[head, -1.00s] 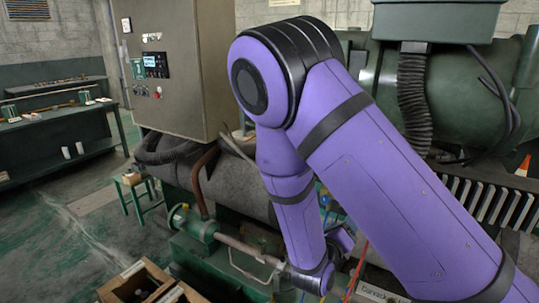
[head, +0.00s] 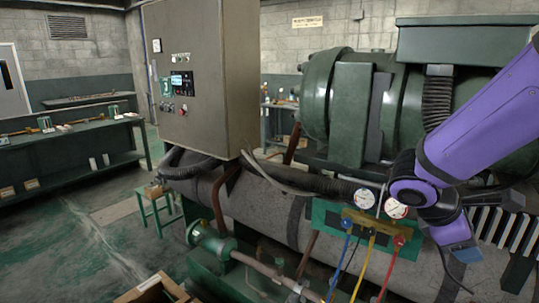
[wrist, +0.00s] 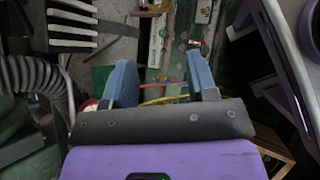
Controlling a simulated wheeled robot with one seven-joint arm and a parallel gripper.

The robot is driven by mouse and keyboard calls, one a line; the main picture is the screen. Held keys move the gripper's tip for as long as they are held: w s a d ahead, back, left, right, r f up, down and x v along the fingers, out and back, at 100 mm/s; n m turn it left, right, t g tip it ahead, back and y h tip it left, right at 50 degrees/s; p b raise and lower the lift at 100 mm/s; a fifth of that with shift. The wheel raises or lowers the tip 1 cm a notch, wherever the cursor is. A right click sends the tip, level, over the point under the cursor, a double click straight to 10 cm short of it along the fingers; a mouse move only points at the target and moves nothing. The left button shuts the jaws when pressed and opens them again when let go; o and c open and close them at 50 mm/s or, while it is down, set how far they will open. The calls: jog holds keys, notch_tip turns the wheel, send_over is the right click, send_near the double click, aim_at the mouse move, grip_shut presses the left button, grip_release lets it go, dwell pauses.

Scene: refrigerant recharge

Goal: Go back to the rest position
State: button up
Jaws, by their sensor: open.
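My gripper (wrist: 162,80) shows in the wrist view as two blue fingers set well apart, open, with no object held between them. Coloured hoses pass below the gap. In the head view my gripper (head: 463,252) hangs at the right under my purple arm, just right of the gauge manifold. The gauge manifold (head: 375,226) has two round white dials and blue, yellow and red hoses, and sits on a green plate in front of the grey insulated vessel. My gripper looks apart from it, though the exact gap is hard to tell.
A large green compressor (head: 345,95) fills the back right, beside a grey control cabinet (head: 205,75). A green valve and pipe (head: 212,240) lie low in front. A wooden crate (head: 150,290) is at the bottom edge. A green workbench (head: 70,135) stands far left, with open floor before it.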

jog(key=s+a+r+m+t+y, duration=0.5)
jog(key=s+r+m+y, duration=0.4)
jog(key=r+m, duration=0.3)
jog(key=shift+s+a+m+t, duration=0.3)
jog(key=shift+s+a, duration=0.05)
jog(key=shift+s, duration=0.1)
